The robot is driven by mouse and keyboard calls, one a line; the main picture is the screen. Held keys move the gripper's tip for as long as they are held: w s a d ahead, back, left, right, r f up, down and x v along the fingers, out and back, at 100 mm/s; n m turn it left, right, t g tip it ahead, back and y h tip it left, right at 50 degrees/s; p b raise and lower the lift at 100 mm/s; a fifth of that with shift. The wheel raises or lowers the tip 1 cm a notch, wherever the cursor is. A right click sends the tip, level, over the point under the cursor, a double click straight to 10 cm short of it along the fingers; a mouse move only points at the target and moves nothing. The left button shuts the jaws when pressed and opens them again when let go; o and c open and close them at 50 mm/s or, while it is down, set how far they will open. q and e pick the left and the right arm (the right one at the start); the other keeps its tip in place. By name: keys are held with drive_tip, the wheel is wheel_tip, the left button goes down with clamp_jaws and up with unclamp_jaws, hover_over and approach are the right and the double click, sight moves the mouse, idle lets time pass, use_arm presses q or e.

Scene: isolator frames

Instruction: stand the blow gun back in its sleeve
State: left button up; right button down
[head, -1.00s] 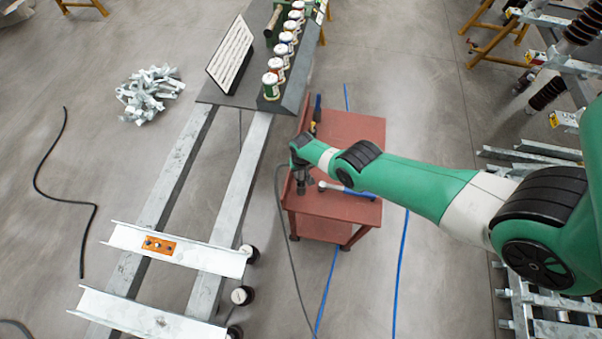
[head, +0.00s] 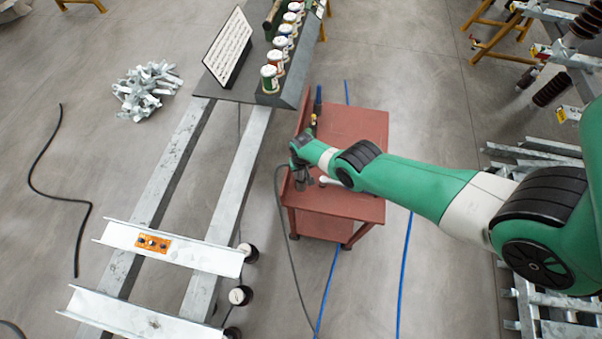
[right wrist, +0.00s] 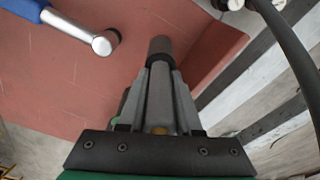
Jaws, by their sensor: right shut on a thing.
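My right gripper (head: 302,184) is over the near left part of the red cart (head: 345,208). In the right wrist view its fingers (right wrist: 160,80) are shut on a dark grey cylindrical thing (right wrist: 160,47), which looks like part of the blow gun. The rest of it is hidden by the gripper. A black hose (head: 284,215) runs from the cart's left edge near the gripper down to the floor; a black hose (right wrist: 288,42) also shows in the right wrist view. I cannot make out the sleeve for sure. My left gripper is not in view.
A blue-handled tool with a silver head (right wrist: 102,43) lies on the cart, mostly under my right arm in the head view. A dark tool with a yellow part (head: 315,118) stands at the cart's far left. Steel rails (head: 230,190) and a shelf of tins (head: 270,78) are left.

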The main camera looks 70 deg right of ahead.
drive_tip(key=c, duration=0.5)
unclamp_jaws()
drive_tip(key=shift+r, duration=0.1)
drive_tip(key=r+p, duration=0.7)
drive_tip(key=p, duration=0.1)
drive_tip(key=a+r+p, duration=0.1)
drive_tip(key=r+p, duration=0.3)
drive_tip(key=p, duration=0.1)
drive_tip(key=shift+s+r, duration=0.3)
drive_tip(key=shift+f, duration=0.1)
